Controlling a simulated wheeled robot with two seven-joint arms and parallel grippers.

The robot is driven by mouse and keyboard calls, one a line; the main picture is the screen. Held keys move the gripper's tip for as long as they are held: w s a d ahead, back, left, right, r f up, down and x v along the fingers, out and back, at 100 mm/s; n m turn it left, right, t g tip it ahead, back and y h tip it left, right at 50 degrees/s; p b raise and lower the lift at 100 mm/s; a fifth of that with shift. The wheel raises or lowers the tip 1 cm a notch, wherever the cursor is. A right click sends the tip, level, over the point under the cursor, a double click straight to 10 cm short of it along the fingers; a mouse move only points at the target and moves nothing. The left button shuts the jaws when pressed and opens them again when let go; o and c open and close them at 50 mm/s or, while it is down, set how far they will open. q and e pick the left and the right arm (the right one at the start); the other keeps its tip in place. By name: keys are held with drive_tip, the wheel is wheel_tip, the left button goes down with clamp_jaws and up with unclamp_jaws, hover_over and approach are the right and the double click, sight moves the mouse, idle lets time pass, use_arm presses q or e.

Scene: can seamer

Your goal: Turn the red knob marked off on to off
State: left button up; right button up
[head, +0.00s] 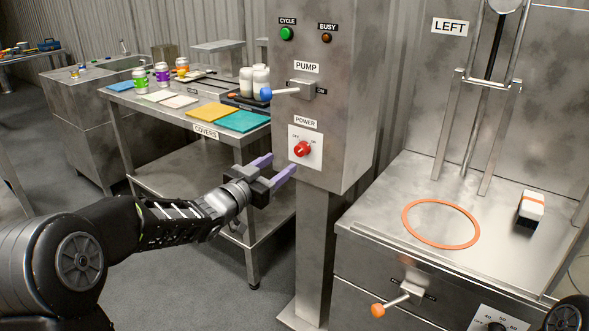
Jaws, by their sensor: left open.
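The red knob (302,149) sits on a white plate (316,139) under the POWER label (305,122), low on the front of the grey control box (330,60). Small off and on marks flank the top of the knob; which one it points at is too small to tell. My left gripper (278,167) has its two purple fingers apart and nothing between them. Its fingertips are just left of and slightly below the knob in the picture, and I see no contact. My right gripper is not in view.
Above the knob are a blue-tipped PUMP lever (280,91), a green CYCLE button (287,33) and a dark BUSY lamp (326,38). A table with cans and coloured covers (243,121) stands behind my left arm. A steel bench with an orange ring (441,244) is at right.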

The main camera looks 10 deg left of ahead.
sight(299, 152)
use_arm(q)
drive_tip(key=x, duration=0.7)
drive_tip(key=shift+w+d+f, duration=0.1)
drive_tip(key=shift+w, duration=0.3)
drive_tip(key=shift+c, duration=0.3)
clamp_jaws()
